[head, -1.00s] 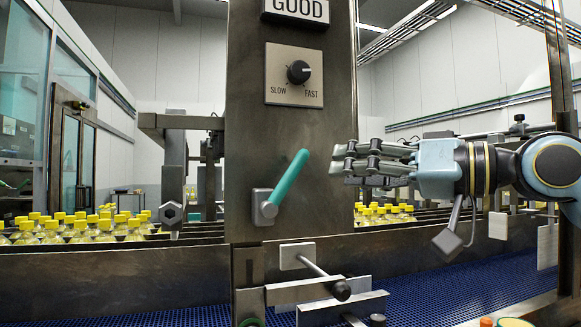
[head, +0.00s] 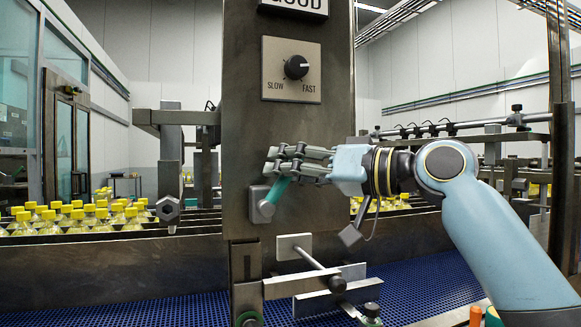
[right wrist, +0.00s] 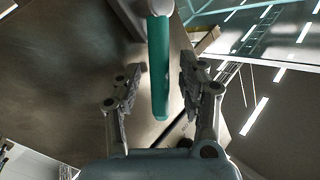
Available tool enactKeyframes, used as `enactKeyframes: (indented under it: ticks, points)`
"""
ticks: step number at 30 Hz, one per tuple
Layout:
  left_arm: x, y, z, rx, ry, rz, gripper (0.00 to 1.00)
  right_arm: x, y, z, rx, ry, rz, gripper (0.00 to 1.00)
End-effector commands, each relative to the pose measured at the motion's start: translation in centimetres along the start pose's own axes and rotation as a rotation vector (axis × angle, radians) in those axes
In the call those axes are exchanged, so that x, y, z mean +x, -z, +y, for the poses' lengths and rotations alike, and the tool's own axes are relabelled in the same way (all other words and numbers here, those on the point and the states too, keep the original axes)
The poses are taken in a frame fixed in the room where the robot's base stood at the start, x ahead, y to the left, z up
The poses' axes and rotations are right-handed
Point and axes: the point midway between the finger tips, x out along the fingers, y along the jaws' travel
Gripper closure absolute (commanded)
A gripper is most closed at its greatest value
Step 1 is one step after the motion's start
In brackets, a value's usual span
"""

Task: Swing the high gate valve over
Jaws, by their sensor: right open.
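The gate valve's teal lever (head: 277,189) is on a grey mount (head: 259,204) on the steel column. It slants up and to the right, its upper part hidden behind my right gripper (head: 271,162) in the head view. In the right wrist view the lever (right wrist: 159,75) hangs between the two spread fingers of the right gripper (right wrist: 155,88), with gaps on both sides. The right gripper is open around the lever, and no grip on it shows. My left gripper is not in view.
A speed dial (head: 296,67) is above on the column (head: 245,120). A horizontal rod with a dark knob (head: 337,284) and steel bars stick out below. Yellow-capped bottles (head: 75,215) stand in lanes behind. A blue conveyor belt (head: 430,285) runs below.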

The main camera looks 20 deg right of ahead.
Motion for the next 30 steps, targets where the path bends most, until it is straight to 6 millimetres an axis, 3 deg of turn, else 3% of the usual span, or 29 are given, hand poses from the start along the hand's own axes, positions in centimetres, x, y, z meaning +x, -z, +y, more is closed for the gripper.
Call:
enactKeyframes:
  ticks: [5,14,30]
  points:
    - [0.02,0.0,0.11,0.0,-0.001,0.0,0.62,-0.02,-0.01,0.02,0.0,0.0,0.0,0.62]
    - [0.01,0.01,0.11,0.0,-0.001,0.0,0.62,-0.04,0.0,0.02,0.0,0.0,0.001,1.0]
    - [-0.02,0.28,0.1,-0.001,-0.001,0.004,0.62,0.42,0.28,0.36,-0.011,-0.005,-0.007,1.0]
